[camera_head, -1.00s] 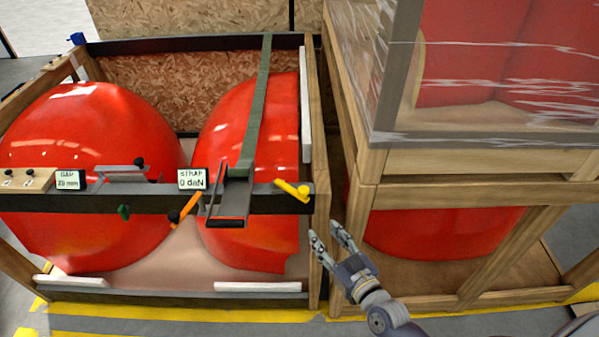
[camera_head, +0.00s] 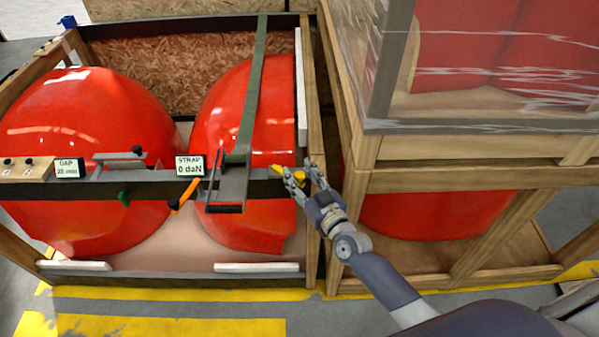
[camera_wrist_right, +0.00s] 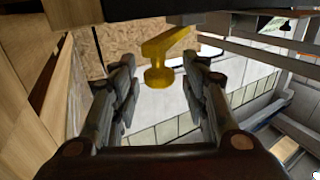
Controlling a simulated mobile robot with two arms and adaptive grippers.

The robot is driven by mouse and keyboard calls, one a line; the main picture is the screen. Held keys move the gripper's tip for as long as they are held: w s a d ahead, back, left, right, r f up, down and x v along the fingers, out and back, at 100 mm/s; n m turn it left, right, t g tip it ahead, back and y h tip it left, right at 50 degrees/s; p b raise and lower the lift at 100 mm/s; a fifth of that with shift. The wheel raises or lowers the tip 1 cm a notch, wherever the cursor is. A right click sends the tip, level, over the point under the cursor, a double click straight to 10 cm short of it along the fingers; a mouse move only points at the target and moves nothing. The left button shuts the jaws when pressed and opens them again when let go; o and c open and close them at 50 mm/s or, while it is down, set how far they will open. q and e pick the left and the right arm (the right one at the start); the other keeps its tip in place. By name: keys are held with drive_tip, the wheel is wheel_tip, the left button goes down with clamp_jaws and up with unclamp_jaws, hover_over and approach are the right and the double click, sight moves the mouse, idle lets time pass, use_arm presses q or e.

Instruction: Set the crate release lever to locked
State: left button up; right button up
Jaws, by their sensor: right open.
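The yellow release lever (camera_head: 280,169) sits at the right end of the black crossbar (camera_head: 75,188) on the open crate. My right gripper (camera_head: 297,174) is open at the lever and partly covers it in the head view. In the right wrist view the yellow lever (camera_wrist_right: 168,42) hangs down with its round knob between the two spread fingers of my right gripper (camera_wrist_right: 160,82). Clear space shows on both sides of the knob, and I see no contact. Locked or unlocked marks cannot be read. My left gripper is not in view.
An orange handle (camera_head: 187,193) and a strap display (camera_head: 189,165) reading 0 daN are left of the lever. A wrapped wooden crate (camera_head: 450,180) stands close on the right. Yellow-striped floor (camera_head: 170,326) lies in front.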

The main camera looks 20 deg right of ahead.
drive_tip(key=shift+w, duration=0.35)
clamp_jaws()
drive_tip(key=shift+f, duration=0.1)
